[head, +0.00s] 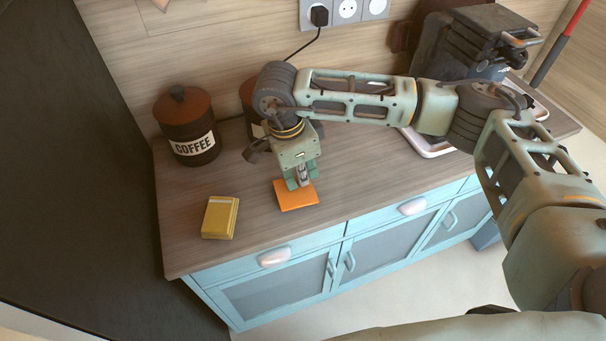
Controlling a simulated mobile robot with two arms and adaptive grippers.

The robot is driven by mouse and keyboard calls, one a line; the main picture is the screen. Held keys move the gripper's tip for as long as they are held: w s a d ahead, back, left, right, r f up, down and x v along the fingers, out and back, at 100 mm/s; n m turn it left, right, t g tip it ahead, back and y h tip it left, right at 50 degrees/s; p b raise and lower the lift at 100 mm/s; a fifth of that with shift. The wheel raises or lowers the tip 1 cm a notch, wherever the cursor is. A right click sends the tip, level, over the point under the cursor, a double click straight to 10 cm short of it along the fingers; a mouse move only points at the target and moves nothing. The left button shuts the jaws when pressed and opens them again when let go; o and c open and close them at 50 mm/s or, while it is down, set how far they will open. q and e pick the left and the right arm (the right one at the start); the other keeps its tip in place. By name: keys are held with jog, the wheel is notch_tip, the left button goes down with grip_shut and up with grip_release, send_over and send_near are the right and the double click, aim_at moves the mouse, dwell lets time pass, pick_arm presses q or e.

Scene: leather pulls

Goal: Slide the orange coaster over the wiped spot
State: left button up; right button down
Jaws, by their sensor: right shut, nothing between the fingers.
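The orange coaster (297,198) lies flat on the wooden countertop (262,222), near its front edge. My right gripper (304,182) is shut and points down at the coaster's back part. Its fingertips look to be on or just above the coaster; I cannot tell if they touch. The gripper covers part of the coaster's far side. No wiped spot can be made out on the counter. My left gripper is not in view.
A yellow box-like item (220,218) lies left of the coaster. A dark coffee canister (187,127) stands behind it, and a second canister (250,98) is partly hidden by my right arm. A dark appliance (470,45) stands on the right. Bare counter lies around the coaster.

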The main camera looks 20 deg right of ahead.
jog(key=shift+w+d+r, duration=0.1)
jog(key=shift+r, duration=0.45)
notch_tip(320, 180, up, 11)
jog(key=a, duration=0.2)
